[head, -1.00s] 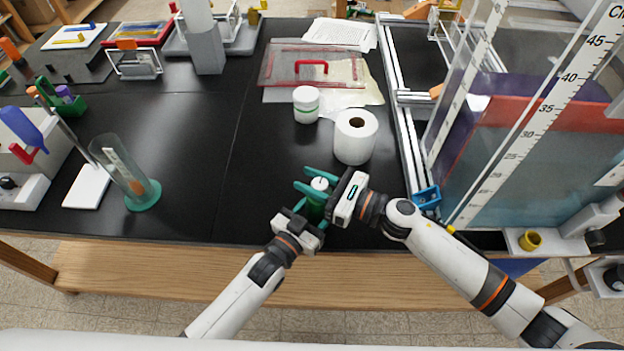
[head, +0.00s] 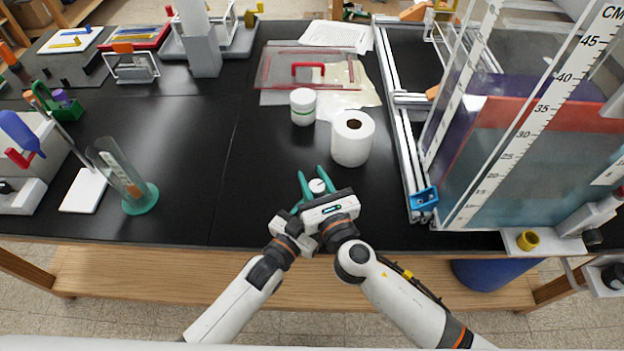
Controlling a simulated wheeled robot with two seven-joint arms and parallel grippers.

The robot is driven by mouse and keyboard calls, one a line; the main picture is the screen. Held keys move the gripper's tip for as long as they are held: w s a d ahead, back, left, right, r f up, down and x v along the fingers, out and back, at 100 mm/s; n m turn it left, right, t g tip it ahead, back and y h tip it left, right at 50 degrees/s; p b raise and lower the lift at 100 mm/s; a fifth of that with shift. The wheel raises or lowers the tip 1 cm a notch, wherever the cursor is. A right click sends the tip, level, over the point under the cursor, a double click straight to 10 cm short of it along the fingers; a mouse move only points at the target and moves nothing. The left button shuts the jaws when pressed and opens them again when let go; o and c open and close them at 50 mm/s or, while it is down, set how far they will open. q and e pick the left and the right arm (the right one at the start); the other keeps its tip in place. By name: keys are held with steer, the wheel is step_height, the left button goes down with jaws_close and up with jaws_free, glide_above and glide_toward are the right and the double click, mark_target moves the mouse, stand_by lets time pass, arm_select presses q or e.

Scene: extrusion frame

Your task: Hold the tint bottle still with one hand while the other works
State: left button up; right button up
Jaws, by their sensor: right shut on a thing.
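The tint bottle shows only its white cap (head: 317,186) near the table's front edge; its body is hidden behind my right gripper. My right gripper (head: 312,176) points away from me over the bottle, its two teal fingers on either side of the cap, shut on the bottle. My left gripper (head: 297,209) is low at the bottle's left side, partly covered by the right gripper. A bit of one teal left finger shows, so its grip on the bottle is hidden.
A glass cylinder on a green base (head: 141,199) stands left. An aluminium frame (head: 408,150) and clear tank (head: 530,150) are at right. The black table between is clear.

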steer(key=shift+w+d+m+t+h, duration=0.1)
steer(key=shift+m+t+h, duration=0.15)
steer(key=shift+m+h, duration=0.7)
steer(key=shift+d+m+t+h, duration=0.2)
steer(key=shift+m+h, duration=0.3)
steer(key=shift+h, duration=0.75)
steer(key=shift+w+d+m+t+h, duration=0.1)
steer(key=shift+m+t+h, duration=0.15)
steer(key=shift+m+h, duration=0.7)
steer(key=shift+h, duration=0.35)
steer(key=o, duration=1)
steer(key=shift+s, duration=0.1)
steer(key=s, duration=1.2)
